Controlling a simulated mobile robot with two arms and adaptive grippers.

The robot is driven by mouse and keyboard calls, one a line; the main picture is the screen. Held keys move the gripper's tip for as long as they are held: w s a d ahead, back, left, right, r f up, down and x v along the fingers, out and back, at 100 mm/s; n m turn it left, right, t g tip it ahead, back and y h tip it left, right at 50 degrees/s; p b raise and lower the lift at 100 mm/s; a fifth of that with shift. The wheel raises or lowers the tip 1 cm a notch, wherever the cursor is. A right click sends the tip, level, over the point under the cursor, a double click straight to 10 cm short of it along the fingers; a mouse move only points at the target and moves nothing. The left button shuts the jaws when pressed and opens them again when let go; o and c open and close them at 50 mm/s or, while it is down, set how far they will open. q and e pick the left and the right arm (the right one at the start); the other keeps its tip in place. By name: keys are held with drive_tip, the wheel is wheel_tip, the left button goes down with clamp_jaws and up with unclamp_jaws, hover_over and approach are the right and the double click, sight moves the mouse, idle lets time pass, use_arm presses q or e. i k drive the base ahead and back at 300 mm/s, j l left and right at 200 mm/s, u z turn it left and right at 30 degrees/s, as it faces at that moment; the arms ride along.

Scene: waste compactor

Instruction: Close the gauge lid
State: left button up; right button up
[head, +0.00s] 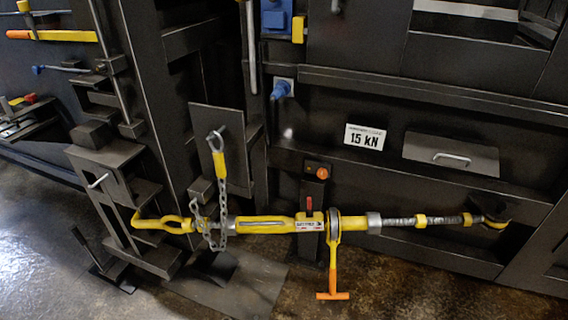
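A dark grey flap with a light metal handle (450,155) is on the dark machine front at the right, beside a white label reading 15 kN (364,136). It looks like the gauge lid, but no marking confirms this. I cannot tell whether it lies flush or stands out from the front. No gauge face shows. Neither of my grippers is in view.
A yellow ratchet tensioner (268,224) spans the machine's lower front between two hooks, its orange T-handle (333,294) hanging down. A chain (221,205) hangs at its left part. A smaller handled plate (100,172) is at the left. Bare floor (400,285) lies in front.

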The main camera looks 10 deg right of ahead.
sight(460, 154)
drive_tip(key=z, duration=1.55)
